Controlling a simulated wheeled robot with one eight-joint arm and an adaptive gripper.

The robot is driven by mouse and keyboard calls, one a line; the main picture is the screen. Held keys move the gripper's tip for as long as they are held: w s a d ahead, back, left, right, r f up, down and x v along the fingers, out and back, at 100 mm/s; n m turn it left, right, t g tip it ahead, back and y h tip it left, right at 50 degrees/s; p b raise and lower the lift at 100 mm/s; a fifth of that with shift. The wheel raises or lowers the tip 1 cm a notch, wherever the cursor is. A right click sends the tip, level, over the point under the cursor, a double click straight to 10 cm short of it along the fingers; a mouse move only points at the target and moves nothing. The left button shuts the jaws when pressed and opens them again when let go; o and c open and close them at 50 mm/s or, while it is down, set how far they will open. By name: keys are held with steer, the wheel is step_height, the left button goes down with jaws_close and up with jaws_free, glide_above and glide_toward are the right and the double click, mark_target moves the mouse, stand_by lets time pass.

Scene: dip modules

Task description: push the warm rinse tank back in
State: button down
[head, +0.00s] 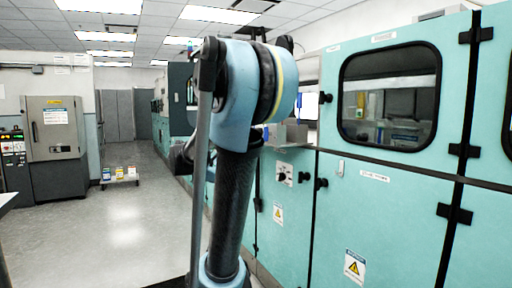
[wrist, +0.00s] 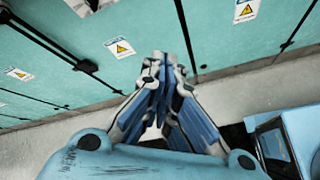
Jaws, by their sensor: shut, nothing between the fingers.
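My gripper (wrist: 165,62) shows in the wrist view with its fingers together and empty. It points toward the lower teal cabinet panels (wrist: 130,40), apart from them as far as I can tell. In the head view my arm hides it. A grey metal box (head: 291,133) sits at an opening in the teal cabinet line, just right of my arm's blue joint, partly hidden by it. It appears to stick out from the front, but I cannot tell whether it is the warm rinse tank. Labels are too small to read.
Teal cabinets (head: 385,215) with a dark-framed window (head: 390,97), black hinges and knobs run along the right. A grey cabinet (head: 56,128) stands at far left, and a low cart with small containers (head: 119,174) is on the floor. The aisle floor (head: 125,225) is mostly clear.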

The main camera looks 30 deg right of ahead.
steer(key=w+d+r+n+h, duration=0.4)
steer(key=w+r+n+h, duration=0.25)
steer(key=w+r, duration=0.6)
steer(key=w+d, duration=0.1)
steer(key=d, duration=1.2)
steer(key=shift+d+f+g, duration=0.2)
steer(key=shift+d+g, duration=0.05)
steer(key=shift+g, duration=0.05)
steer(key=shift+d, duration=0.1)
steer(key=shift+w, duration=0.1)
